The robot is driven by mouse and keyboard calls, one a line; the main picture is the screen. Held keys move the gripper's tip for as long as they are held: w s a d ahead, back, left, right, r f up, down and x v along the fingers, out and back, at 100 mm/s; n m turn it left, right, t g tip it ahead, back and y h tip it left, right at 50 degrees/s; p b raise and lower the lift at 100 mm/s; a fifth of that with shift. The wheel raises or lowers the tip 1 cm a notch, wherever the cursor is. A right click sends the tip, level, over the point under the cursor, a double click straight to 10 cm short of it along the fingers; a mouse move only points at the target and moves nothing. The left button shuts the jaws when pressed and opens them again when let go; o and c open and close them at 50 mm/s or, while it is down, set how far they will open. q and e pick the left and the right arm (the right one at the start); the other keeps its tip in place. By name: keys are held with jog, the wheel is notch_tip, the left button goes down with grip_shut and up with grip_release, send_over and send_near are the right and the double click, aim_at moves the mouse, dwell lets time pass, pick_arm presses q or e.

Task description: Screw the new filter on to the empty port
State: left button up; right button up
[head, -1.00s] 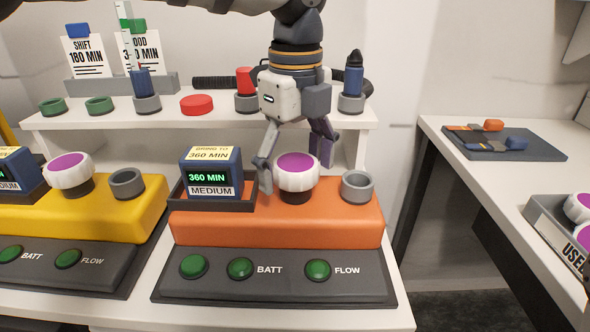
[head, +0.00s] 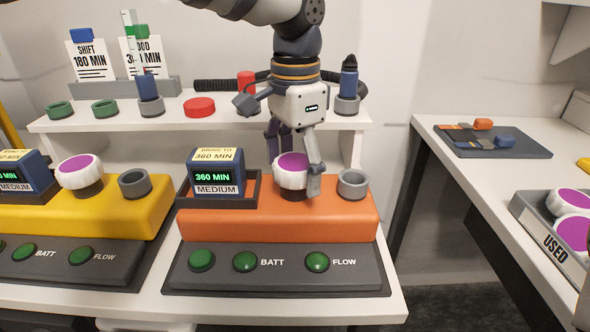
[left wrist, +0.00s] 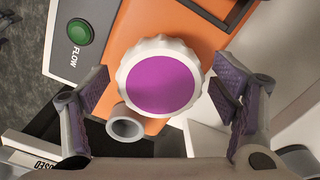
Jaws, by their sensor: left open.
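A white ribbed filter with a purple top (head: 291,169) stands upright on the left port of the orange unit (head: 240,225). Whether its thread is tight cannot be seen. A grey open ring port (head: 352,184) is empty beside it on the right; it also shows in the left wrist view (left wrist: 125,128). My left gripper (head: 294,178) points down over the filter, one finger on each side. In the left wrist view the filter (left wrist: 160,80) sits between the open fingers with visible gaps. My right gripper is not in view.
A blue display box (head: 216,172) reading 360 MIN sits in a dark tray left of the filter. A yellow unit (head: 130,215) with its own filter (head: 79,172) is further left. A grey USED tray (head: 545,240) holds filters at right. A shelf (head: 225,122) runs behind.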

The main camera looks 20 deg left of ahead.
pick_arm(q)
jog(key=c, duration=1.3)
jog(key=m, duration=0.6)
jog(key=shift+c, duration=0.2)
jog(key=m, duration=0.6)
jog(key=shift+f, duration=0.1)
jog(key=m, duration=0.5)
jog(key=shift+m, duration=0.4)
jog(key=m, duration=0.9)
jog(key=shift+m, duration=0.4)
jog(key=o, duration=1.3)
jog(key=shift+o, duration=0.2)
